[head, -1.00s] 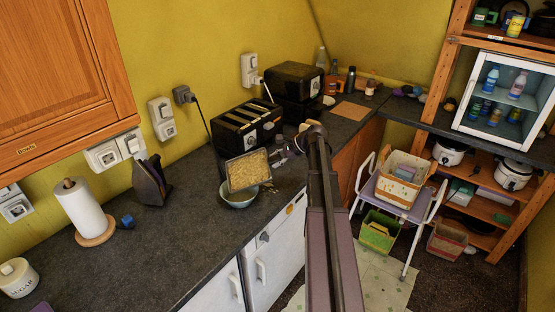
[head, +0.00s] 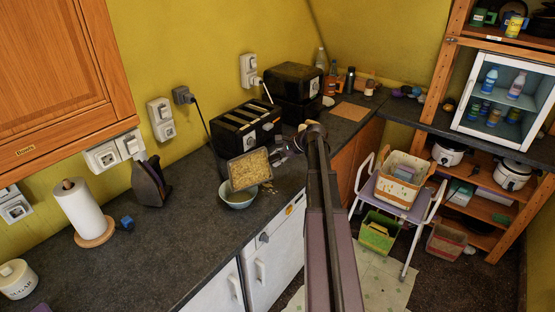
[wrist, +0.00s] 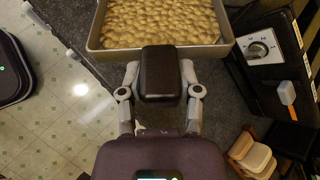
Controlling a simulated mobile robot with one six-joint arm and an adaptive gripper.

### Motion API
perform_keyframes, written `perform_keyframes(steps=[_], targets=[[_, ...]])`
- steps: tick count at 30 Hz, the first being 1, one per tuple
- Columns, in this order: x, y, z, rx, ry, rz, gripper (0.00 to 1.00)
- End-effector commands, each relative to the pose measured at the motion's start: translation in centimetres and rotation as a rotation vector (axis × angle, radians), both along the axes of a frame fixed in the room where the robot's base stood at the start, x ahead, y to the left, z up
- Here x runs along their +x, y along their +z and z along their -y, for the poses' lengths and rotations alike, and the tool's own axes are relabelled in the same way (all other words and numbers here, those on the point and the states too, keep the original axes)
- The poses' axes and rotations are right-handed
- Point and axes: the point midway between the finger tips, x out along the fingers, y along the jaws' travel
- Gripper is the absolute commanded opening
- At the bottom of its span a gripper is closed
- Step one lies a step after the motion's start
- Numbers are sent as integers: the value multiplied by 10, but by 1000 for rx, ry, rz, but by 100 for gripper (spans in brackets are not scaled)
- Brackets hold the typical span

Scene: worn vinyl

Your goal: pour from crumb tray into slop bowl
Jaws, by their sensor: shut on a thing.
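The crumb tray (head: 249,169) is a shallow metal tray full of pale tan crumbs, tilted over the slop bowl in the head view. In the wrist view its rim (wrist: 160,48) and the crumbs fill the top middle. My gripper (wrist: 160,88) is shut on the dark block-like handle at the tray's near side; it also shows in the head view (head: 284,153). The slop bowl (head: 239,201) is a pale blue-grey bowl on the counter, just below the tray, which partly hides it. The bowl's inside is mostly hidden.
A black toaster (head: 247,126) stands right behind the tray and bowl. The dark counter (head: 170,238) is clear to the left, up to a paper towel roll (head: 82,210) and a dark upright object (head: 151,182). Small bits lie on the counter right of the bowl.

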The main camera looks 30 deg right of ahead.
Motion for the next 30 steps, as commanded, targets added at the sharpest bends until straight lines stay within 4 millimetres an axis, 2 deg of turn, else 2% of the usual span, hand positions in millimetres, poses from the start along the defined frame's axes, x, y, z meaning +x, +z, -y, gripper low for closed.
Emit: perform_keyframes(steps=[1, 30], targets=[[2, 7, 2, -7, 0, 3, 0], [31, 61, 31, -142, 0, 53, 0]])
